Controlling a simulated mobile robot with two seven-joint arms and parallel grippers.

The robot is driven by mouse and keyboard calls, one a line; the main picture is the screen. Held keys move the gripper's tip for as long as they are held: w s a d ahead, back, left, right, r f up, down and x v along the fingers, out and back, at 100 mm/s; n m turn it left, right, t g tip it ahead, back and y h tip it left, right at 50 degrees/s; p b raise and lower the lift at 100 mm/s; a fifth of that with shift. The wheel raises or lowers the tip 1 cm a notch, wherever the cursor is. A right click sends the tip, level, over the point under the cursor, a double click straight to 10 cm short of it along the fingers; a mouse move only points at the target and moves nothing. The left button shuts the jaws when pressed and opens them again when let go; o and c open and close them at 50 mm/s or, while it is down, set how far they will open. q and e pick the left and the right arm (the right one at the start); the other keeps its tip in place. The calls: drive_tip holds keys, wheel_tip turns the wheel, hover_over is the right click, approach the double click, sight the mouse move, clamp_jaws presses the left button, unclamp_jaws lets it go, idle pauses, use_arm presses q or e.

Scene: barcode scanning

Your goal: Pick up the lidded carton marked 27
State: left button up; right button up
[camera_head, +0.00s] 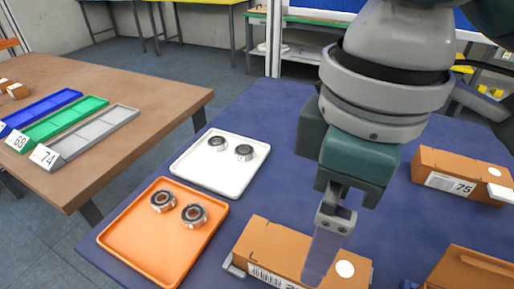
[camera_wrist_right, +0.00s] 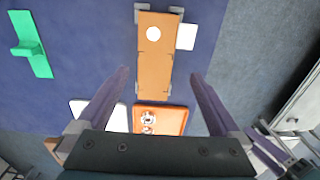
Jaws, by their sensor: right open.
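A brown carton (camera_head: 270,248) stands at the front of the blue table, with a white round spot on top. Its front label has a barcode and a number cut off by the frame edge, so I cannot read it fully. Grey end pieces hold it. In the right wrist view the carton (camera_wrist_right: 153,60) lies ahead, lined up between the spread fingers. My right gripper (camera_head: 322,262) is open and empty, above the carton; one finger overlaps it in the head view. The right gripper (camera_wrist_right: 159,75) also shows in its wrist view. My left gripper is not in view.
A carton marked 75 (camera_head: 460,177) stands at right; another carton (camera_head: 470,268) is at lower right. An orange tray (camera_head: 130,238) and a white tray (camera_head: 222,182) each hold two metal rings. A green object (camera_wrist_right: 30,45) shows in the wrist view.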

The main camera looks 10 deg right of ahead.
sight(299, 266)
drive_tip(key=shift+w+d+f, duration=0.2)
drive_tip(key=shift+w+f, duration=0.05)
drive_tip(key=shift+f, duration=0.3)
wheel_tip(299, 266, down, 4)
drive_tip(key=shift+f+b, duration=0.1)
drive_tip(key=shift+b, duration=0.3)
drive_tip(key=f, duration=0.2)
drive_tip(key=f+b, duration=0.1)
drive_tip(key=f, duration=0.2)
drive_tip(key=shift+w+a+f, duration=0.1)
drive_tip(key=shift+w+a, duration=0.1)
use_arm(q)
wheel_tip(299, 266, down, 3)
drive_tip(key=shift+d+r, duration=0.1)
use_arm(e)
drive_tip(key=c, duration=1.2)
